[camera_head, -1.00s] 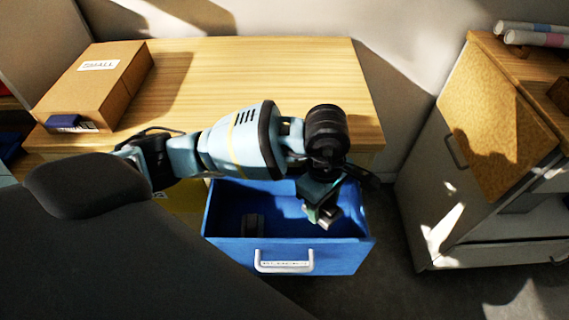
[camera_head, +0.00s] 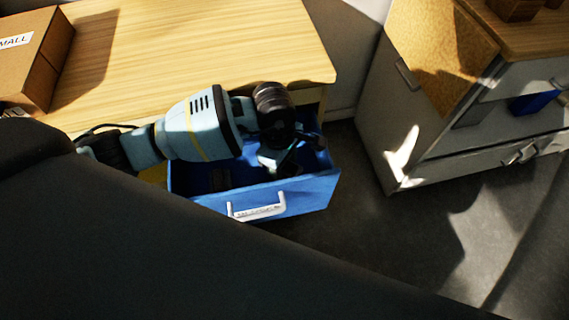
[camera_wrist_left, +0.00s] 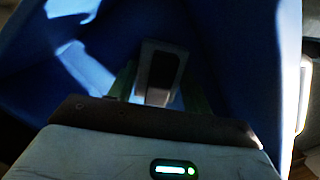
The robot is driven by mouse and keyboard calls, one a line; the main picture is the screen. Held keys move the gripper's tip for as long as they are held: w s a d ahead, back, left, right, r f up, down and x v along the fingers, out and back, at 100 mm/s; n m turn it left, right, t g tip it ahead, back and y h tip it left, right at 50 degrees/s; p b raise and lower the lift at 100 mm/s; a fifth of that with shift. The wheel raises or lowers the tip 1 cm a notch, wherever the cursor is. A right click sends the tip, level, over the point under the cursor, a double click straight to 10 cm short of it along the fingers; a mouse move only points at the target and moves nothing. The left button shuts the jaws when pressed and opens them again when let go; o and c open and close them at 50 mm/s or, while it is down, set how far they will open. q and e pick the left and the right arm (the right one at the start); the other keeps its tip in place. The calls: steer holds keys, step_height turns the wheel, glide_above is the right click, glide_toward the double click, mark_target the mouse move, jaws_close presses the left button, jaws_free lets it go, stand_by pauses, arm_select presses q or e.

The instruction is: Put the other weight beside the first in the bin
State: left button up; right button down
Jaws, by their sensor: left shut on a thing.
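The bin (camera_head: 312,191) is a blue open drawer with a white labelled handle, pulled out below the wooden top. In the head view this weight is hard to make out. Whether it touches the bin floor cannot be told. My right gripper is not in view.
A wooden tabletop (camera_head: 200,50) lies behind the bin, with a cardboard box (camera_head: 30,65) at its left. A grey cabinet (camera_head: 400,140) with drawers stands to the right, with dark floor (camera_head: 350,210) between.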

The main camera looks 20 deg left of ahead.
arm_select(q)
steer(key=shift+f, duration=0.45)
steer(key=shift+f, duration=0.1)
steer(key=o, duration=1.4)
steer(key=shift+f, duration=0.1)
steer(key=r, duration=0.4)
steer(key=a+r, duration=0.1)
steer(key=r, duration=0.7)
steer(key=shift+w+a+r+p, duration=0.15)
steer(key=shift+a+p, duration=0.1)
steer(key=shift+p, duration=0.15)
